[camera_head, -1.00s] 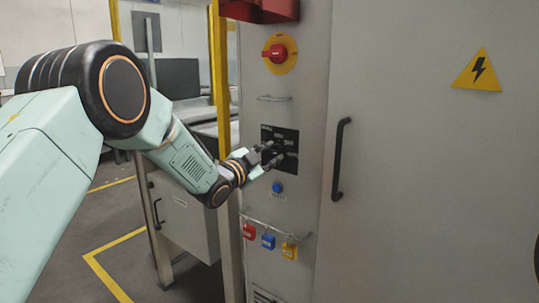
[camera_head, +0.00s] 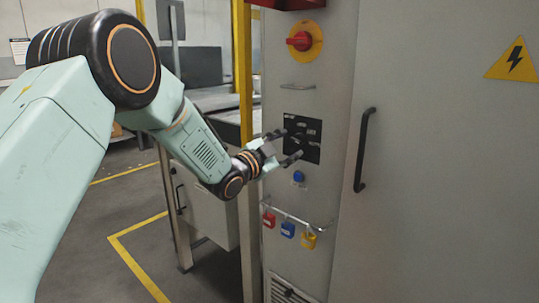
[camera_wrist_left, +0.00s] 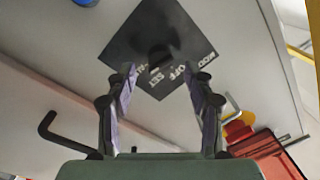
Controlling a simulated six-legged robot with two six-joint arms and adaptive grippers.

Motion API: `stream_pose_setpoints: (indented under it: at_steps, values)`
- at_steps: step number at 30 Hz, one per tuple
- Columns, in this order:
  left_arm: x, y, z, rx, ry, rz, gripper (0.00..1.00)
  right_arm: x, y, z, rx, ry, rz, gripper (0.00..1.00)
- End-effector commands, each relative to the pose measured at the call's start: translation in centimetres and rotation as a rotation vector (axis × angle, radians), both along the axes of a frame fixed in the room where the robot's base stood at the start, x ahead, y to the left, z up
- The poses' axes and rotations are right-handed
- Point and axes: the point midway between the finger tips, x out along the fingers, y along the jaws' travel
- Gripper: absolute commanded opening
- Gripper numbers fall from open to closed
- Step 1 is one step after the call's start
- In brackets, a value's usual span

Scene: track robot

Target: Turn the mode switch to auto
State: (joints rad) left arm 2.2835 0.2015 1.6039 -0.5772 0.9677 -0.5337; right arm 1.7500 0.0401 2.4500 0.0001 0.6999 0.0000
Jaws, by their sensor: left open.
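The mode switch is a dark knob (camera_wrist_left: 160,56) on a square black plate (camera_head: 313,151) with white lettering, on the grey cabinet's narrow front. In the left wrist view the plate (camera_wrist_left: 128,45) looks tilted, and OFF and SET can be read beside the knob. My left gripper (camera_head: 287,147) is open at the plate's left side. In the wrist view its two fingers (camera_wrist_left: 159,76) stand apart, one on each side below the knob, with nothing between them. I cannot tell whether they touch the plate. My right gripper is not in view.
A red rotary switch on a yellow disc (camera_head: 304,41) is above the plate. A blue button (camera_head: 299,176) and a rail with red, blue and yellow padlocks (camera_head: 287,229) are below. A black door handle (camera_head: 364,150) stands to the right. A yellow post (camera_head: 243,75) is close left.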

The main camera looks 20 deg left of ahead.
Motion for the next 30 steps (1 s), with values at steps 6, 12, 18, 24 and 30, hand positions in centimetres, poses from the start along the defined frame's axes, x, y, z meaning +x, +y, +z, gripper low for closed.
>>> stream_pose_setpoints:
  at_steps: [6, 12, 18, 24, 30]
  values:
    - [-3.7, 1.2, -0.1, -0.004, 0.001, 0.001, 0.53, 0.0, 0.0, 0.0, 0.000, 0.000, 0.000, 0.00]
    - [-6.8, 2.3, -0.3, -0.005, 0.001, 0.002, 0.53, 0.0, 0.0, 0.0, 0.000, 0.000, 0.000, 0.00]
    - [-8.6, 2.8, -0.4, -0.002, 0.001, 0.000, 0.53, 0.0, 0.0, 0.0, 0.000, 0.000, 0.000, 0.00]
    - [-8.9, 2.8, -0.4, 0.001, 0.000, -0.001, 0.53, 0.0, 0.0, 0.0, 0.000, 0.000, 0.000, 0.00]
    - [-8.9, 2.8, -0.4, 0.001, 0.000, -0.001, 0.53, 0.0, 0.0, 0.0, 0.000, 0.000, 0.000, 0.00]
